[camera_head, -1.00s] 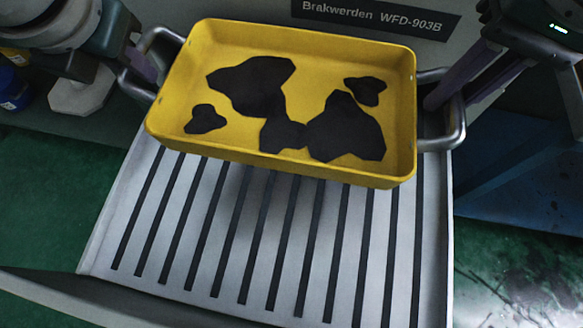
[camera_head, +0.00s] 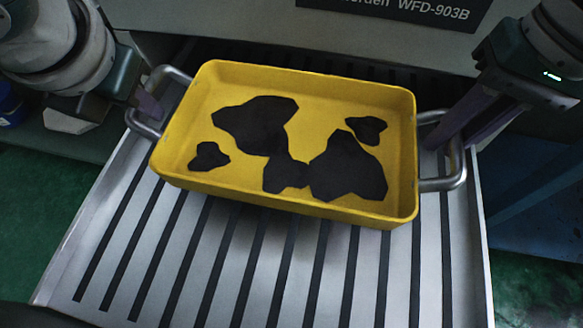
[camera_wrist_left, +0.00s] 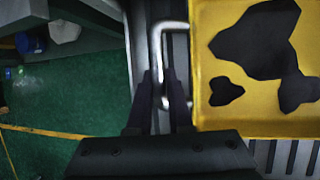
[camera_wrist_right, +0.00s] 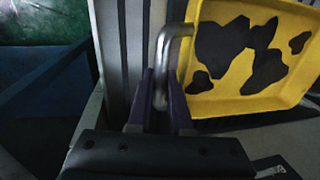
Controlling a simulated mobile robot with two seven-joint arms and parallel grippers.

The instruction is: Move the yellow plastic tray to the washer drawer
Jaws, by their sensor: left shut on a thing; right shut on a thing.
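The yellow plastic tray (camera_head: 232,184) has dark patches on its floor and a metal handle at each end. It is over the slatted metal washer drawer (camera_head: 130,235), near the machine's front; I cannot tell whether it touches the slats. My left gripper (camera_head: 150,108) is shut on the tray's left handle, which also shows in the left wrist view (camera_wrist_left: 160,45). My right gripper (camera_head: 440,135) is shut on the right handle, seen in the right wrist view (camera_wrist_right: 165,60). Parts of both handles are hidden by the fingers.
The machine's front with a dark label plate (camera_head: 400,8) stands behind the tray. The drawer's near slats are bare. Green floor (camera_head: 40,205) lies to the left, and a blue surface (camera_head: 530,215) is to the right. A blue container (camera_head: 10,105) is at the far left.

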